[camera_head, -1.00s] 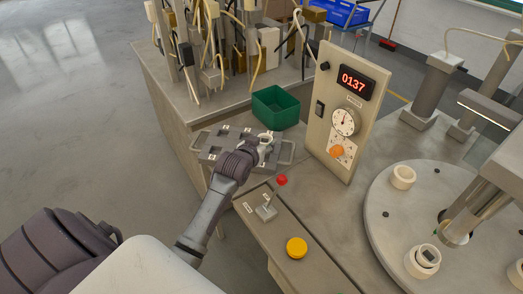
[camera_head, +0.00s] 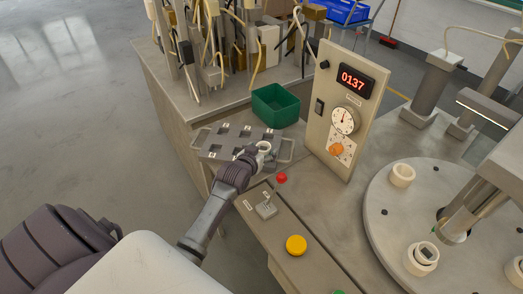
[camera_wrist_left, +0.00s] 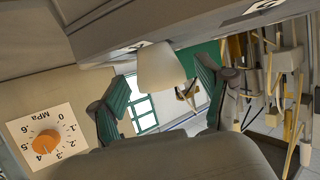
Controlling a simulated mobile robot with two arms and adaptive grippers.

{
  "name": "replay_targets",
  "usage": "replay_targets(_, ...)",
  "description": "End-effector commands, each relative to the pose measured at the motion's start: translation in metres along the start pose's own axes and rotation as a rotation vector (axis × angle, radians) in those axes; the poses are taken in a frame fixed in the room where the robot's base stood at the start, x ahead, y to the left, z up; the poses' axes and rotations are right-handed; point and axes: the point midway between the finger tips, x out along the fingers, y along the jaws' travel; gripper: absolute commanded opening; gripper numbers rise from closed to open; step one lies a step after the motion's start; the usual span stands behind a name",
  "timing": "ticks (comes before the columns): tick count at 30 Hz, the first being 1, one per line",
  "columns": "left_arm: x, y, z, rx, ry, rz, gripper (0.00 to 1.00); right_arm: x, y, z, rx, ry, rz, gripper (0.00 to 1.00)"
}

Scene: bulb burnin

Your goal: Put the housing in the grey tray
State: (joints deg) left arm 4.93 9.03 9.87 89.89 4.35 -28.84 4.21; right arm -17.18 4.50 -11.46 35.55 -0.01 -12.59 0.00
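The grey tray (camera_head: 222,152), with handles and several dark slots, lies on the bench left of the gauge panel. A white ring-topped housing (camera_head: 264,146) stands upright at its right end; in the left wrist view it is a pale cup (camera_wrist_left: 160,68) against the tray's grey edge (camera_wrist_left: 100,22), that view being upside down. My left gripper (camera_head: 254,154) is beside the housing at its near side. In the wrist view its teal-padded fingers (camera_wrist_left: 163,80) are open, one on each side of the housing with gaps. Whether the housing's base is fully seated is hidden. My right gripper is not in view.
A green bin (camera_head: 276,106) stands behind the tray. The gauge panel (camera_head: 338,110) rises close on the right. A red button (camera_head: 282,178), a switch and a yellow button (camera_head: 296,245) are in front. The turntable (camera_head: 385,240) at right carries other white housings (camera_head: 402,175).

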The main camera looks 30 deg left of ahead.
Motion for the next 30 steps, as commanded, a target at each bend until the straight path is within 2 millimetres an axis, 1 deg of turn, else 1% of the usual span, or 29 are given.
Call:
replay_targets(8,-0.001,0.0,-0.002,0.0,0.001,0.0,0.78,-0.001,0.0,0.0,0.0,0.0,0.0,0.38)
replay_targets(9,-0.002,0.0,-0.005,0.0,0.001,0.0,0.78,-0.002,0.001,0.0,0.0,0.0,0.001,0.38)
replay_targets(11,-0.007,0.0,-0.002,0.0,0.001,0.0,0.78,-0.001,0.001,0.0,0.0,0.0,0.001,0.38)
replay_targets(14,-0.021,0.0,-0.002,0.0,0.0,0.0,0.78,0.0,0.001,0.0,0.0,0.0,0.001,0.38)
replay_targets(21,-0.074,0.0,-0.001,0.001,0.0,0.0,0.78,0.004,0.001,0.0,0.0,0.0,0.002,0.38)
replay_targets(24,-0.093,0.0,-0.002,0.0,0.001,0.0,0.78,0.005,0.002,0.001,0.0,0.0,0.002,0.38)
replay_targets(27,-0.107,0.0,-0.002,-0.001,0.001,0.0,0.78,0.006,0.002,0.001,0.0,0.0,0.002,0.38)
replay_targets(30,-0.116,0.0,-0.003,-0.001,0.001,-0.001,0.78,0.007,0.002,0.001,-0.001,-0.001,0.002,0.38)
